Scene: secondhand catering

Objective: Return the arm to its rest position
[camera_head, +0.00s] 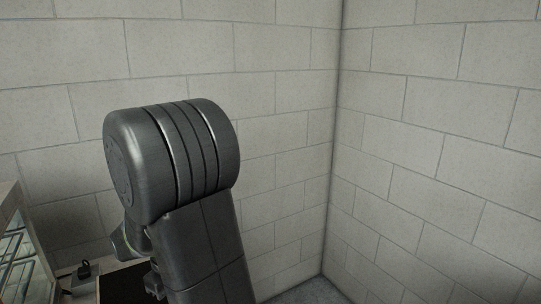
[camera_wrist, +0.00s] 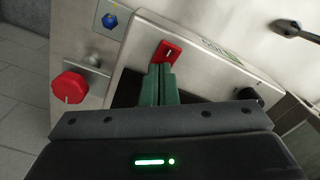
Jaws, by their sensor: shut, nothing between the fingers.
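My gripper (camera_wrist: 161,70) shows in the wrist view with its two green fingers side by side and shut, nothing between them. The fingertips point at a stainless-steel machine, just below a red square switch (camera_wrist: 167,50) in the picture; I cannot tell whether they touch it. In the head view my dark grey arm (camera_head: 170,160) is raised and fills the middle left. My gripper cannot be made out there.
The machine (camera_wrist: 135,80) carries a red round knob (camera_wrist: 69,88) at left and a dark lever (camera_wrist: 290,29) at upper right. In the head view, pale block walls (camera_head: 430,120) meet in a corner, and a glass-sided case (camera_head: 22,250) stands at lower left.

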